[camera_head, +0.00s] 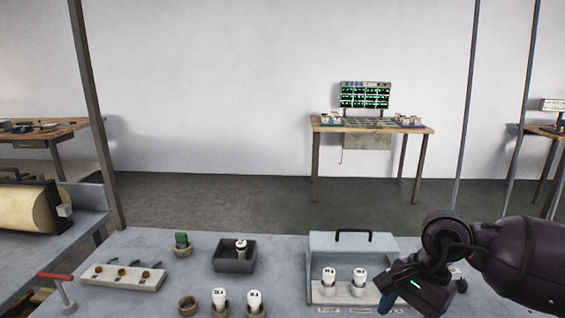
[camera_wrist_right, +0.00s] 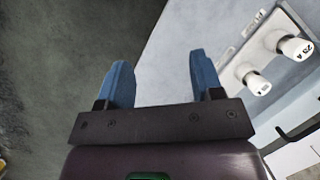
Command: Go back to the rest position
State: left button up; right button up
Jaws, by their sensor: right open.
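My right gripper (camera_head: 387,302) comes in from the right in the head view, low over the front right of the grey table, beside a light blue box. In the right wrist view its two blue fingers (camera_wrist_right: 159,85) stand wide apart with nothing between them. Past them are the floor and the edge of the grey table. My left gripper is not in the head view.
The box (camera_head: 318,248) holds two white labelled pieces (camera_head: 360,276). A dark tray (camera_head: 219,262), cork rings (camera_head: 188,304) with white pieces (camera_head: 254,299), a switch strip (camera_head: 98,280) and a red-handled lever (camera_head: 56,277) are on the table (camera_head: 150,240). A post (camera_head: 92,115) rises at left.

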jog(key=s+a+m+y, duration=0.7)
jog(key=a+m+y, duration=0.5)
jog(key=a+y, duration=0.15)
jog(key=w+d+f+m+t+h, duration=0.1)
jog(key=d+f+m+t+h, duration=0.3)
jog(key=m+t, duration=0.8)
jog(key=w+d+f+m+t+h, duration=0.1)
jog(key=d+f+m+t+h, duration=0.35)
jog(key=m, duration=1.45)
pick_arm(q)
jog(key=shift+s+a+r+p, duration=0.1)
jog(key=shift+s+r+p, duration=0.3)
jog(key=shift+p, duration=0.2)
pick_arm(e)
jog(key=s+d+f+m+g+h, duration=0.2)
jog(key=s+d+f+m+h, duration=0.2)
jog(key=s+f+m, duration=0.3)
jog(key=s+d+f+m+g+h, duration=0.2)
jog(key=s+d+f+m+h, duration=0.2)
jog(key=s+d+f+m, duration=0.3)
notch_tip(320, 180, down, 3)
jog(key=m, duration=0.3)
jog(key=shift+s+d, duration=0.15)
jog(key=shift+d, duration=0.15)
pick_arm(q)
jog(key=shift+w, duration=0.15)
